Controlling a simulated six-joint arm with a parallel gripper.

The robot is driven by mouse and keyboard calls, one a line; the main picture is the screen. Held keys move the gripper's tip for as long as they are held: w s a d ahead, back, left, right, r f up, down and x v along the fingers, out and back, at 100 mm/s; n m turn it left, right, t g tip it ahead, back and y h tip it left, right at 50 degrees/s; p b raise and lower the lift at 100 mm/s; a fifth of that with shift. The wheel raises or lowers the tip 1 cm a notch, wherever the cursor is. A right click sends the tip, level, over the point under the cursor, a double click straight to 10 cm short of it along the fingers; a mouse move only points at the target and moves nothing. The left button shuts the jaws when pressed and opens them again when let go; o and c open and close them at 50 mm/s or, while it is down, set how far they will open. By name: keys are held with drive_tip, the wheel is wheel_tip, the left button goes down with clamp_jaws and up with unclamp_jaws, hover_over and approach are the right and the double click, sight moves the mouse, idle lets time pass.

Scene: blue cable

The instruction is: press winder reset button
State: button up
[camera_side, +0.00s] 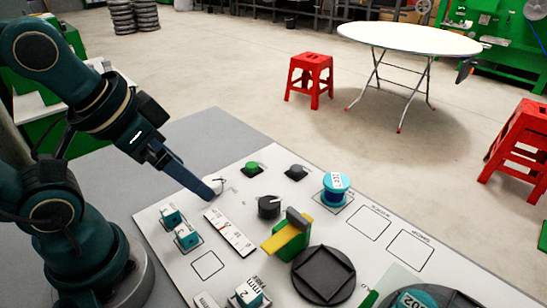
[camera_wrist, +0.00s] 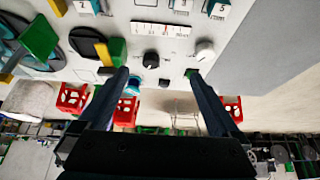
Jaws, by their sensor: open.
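A green button (camera_side: 252,168) and a black button (camera_side: 296,172) sit on small plates near the far edge of the white panel (camera_side: 208,265). No label on either reads as reset. My gripper (camera_side: 208,194) is open and empty, pointing down at the panel. In the side view its tip overlaps the white knob (camera_side: 218,184), left of the green button; contact cannot be told. In the wrist view the fingers of my gripper (camera_wrist: 158,74) are wide apart. The right fingertip partly covers the green button, beside the white knob (camera_wrist: 205,50). A black knob (camera_wrist: 151,60) shows between the fingers.
A blue spool (camera_side: 336,187) stands right of the buttons. A yellow lever on a green block (camera_side: 287,238) and a dark round holder (camera_side: 323,275) are nearer. Teal switches (camera_side: 187,236) and a scale strip (camera_side: 230,231) lie at left. Red stools (camera_side: 310,80) stand beyond.

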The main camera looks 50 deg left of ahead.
idle(0.4)
clamp_jaws()
idle(1.6)
